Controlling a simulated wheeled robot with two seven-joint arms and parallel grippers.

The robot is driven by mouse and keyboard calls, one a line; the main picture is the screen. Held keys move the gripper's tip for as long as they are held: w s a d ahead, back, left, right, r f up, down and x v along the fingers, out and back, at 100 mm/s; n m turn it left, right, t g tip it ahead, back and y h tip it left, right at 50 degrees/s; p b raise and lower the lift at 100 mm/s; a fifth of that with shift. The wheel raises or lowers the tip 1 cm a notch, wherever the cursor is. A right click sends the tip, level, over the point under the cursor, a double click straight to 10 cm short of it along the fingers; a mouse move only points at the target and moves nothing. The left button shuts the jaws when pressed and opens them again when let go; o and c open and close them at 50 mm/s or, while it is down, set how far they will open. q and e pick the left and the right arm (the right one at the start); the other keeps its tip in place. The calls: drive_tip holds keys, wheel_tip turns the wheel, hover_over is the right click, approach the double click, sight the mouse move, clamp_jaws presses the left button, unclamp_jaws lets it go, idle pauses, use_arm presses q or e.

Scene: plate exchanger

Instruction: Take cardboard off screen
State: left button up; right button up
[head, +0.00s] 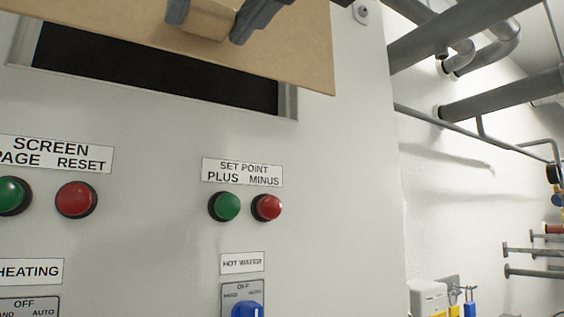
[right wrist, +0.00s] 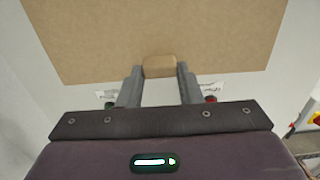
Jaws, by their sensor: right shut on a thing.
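The cardboard (head: 290,65) is a flat tan sheet at the top of the head view, tilted, with its upper part out of frame. It covers the upper part of the dark screen (head: 150,75), whose lower strip shows below it. My right gripper (head: 212,22) is shut on a tan block-like handle (head: 208,20) on the cardboard's face. In the right wrist view the cardboard (right wrist: 160,35) fills the upper middle, and the fingers close on both sides of the handle (right wrist: 159,66). My left gripper is not in view.
Below the screen, the grey cabinet front (head: 150,160) carries green and red buttons, such as the red reset button (head: 76,199), and a blue switch (head: 243,310). Grey pipes (head: 465,35) run along the white wall at right. Valves (head: 462,305) show at lower right.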

drive_tip(key=shift+v, duration=2.15)
drive_tip(key=p+v, duration=0.1)
drive_tip(key=v, duration=0.1)
drive_tip(key=shift+s+d, duration=0.25)
drive_tip(key=shift+s, duration=0.05)
drive_tip(key=shift+w+a, duration=0.1)
